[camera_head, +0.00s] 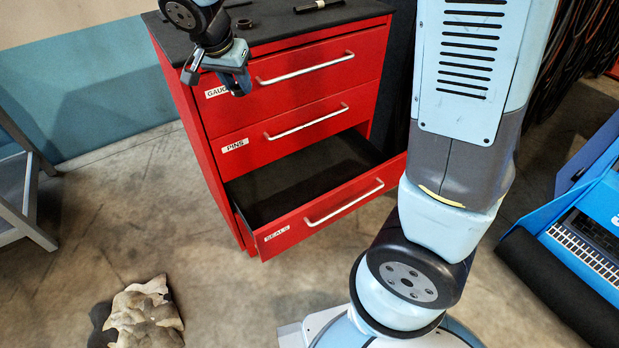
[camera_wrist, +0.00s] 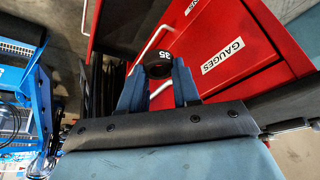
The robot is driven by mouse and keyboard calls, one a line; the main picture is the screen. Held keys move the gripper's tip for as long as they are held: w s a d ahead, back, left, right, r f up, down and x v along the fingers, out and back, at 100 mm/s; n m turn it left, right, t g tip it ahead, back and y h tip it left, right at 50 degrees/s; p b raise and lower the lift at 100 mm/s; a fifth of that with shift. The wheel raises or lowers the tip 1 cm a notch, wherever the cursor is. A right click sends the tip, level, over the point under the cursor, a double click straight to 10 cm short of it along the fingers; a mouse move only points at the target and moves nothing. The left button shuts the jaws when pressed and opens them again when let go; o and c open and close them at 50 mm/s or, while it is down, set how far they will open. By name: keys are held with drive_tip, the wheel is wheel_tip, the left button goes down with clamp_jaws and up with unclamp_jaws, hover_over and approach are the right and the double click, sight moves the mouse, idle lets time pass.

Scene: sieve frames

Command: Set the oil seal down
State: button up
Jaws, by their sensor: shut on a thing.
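My gripper (camera_head: 239,86) hangs in front of the upper left of the red cabinet, by the GAUGES drawer (camera_head: 305,79). In the wrist view the two blue fingers of my gripper (camera_wrist: 158,82) are shut on the oil seal (camera_wrist: 158,66), a small black round piece with a pale "35" on it. I cannot make out the seal in the head view. The bottom drawer (camera_head: 330,208), labelled SEALS, stands pulled open; its dark floor looks bare. It is below and to the right of my gripper. The PINS drawer (camera_head: 297,128) is closed.
A crumpled cloth (camera_head: 143,316) lies on the floor at lower left. A grey stand (camera_head: 28,190) is at left and a blue case (camera_head: 590,225) at right.

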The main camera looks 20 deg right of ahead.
wheel_tip(320, 180, down, 25)
drive_tip(key=w+a+m, duration=0.1)
drive_tip(key=w, duration=0.1)
drive_tip(key=d+f+m, duration=0.1)
drive_tip(key=d+f, duration=0.3)
drive_tip(key=f, duration=0.7)
approach(296, 192)
drive_tip(key=shift+w+d+f+g+h, duration=0.3)
drive_tip(key=shift+w+d+f+g, duration=0.1)
drive_tip(key=shift+w+f, duration=0.4)
drive_tip(key=shift+w+d+f, duration=0.15)
drive_tip(key=shift+w+f, duration=0.15)
drive_tip(key=shift+f, duration=1.8)
